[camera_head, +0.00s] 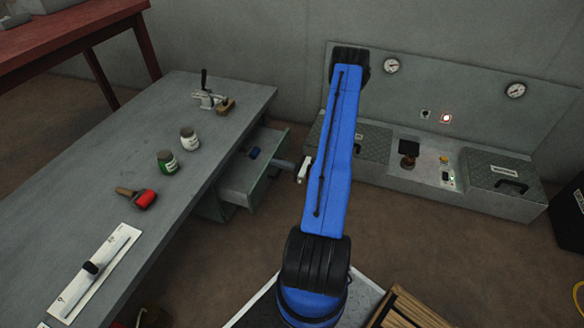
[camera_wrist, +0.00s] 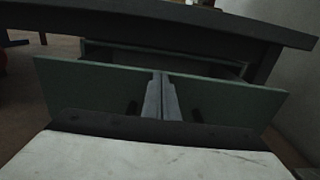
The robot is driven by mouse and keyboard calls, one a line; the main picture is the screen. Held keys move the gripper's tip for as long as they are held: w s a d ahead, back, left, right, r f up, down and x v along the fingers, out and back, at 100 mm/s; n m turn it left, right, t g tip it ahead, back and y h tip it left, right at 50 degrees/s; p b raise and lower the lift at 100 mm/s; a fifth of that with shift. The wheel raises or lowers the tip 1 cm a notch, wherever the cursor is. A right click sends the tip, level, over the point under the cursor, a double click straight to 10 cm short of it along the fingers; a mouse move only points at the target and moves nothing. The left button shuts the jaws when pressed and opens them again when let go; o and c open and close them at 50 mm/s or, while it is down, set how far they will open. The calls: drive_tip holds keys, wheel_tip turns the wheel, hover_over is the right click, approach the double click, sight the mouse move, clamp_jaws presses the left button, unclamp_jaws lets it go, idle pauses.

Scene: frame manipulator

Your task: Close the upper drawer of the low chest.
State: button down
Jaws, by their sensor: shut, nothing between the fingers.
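The upper drawer (camera_head: 244,185) stands pulled out from under the right side of the grey worktop (camera_head: 178,128). Its grey-green front (camera_wrist: 95,85) spans the wrist view, with dark handle parts partly hidden behind my fingers. A small dark blue object (camera_head: 254,153) lies inside the drawer. My gripper (camera_head: 279,163) is shut and empty at the outer side of the drawer front in the head view. Its fingers (camera_wrist: 161,78) overlap the middle of the front in the wrist view. I cannot tell whether they touch it.
On the worktop are a green jar (camera_head: 167,162), a white jar (camera_head: 189,139), a red roller (camera_head: 144,199), a clamp (camera_head: 208,98) and a long ruler-like tool (camera_head: 96,270). A control console (camera_head: 420,165) stands against the back wall. A wooden crate (camera_head: 408,308) is at the bottom.

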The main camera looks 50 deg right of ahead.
drive_tip(key=x, duration=1.5)
drive_tip(key=shift+w+a, duration=0.15)
drive_tip(key=shift+w, duration=0.2)
drive_tip(key=shift+w+r, duration=0.1)
drive_tip(key=shift+r, duration=0.05)
drive_tip(key=v, duration=1.4)
drive_tip(key=shift+s, duration=0.35)
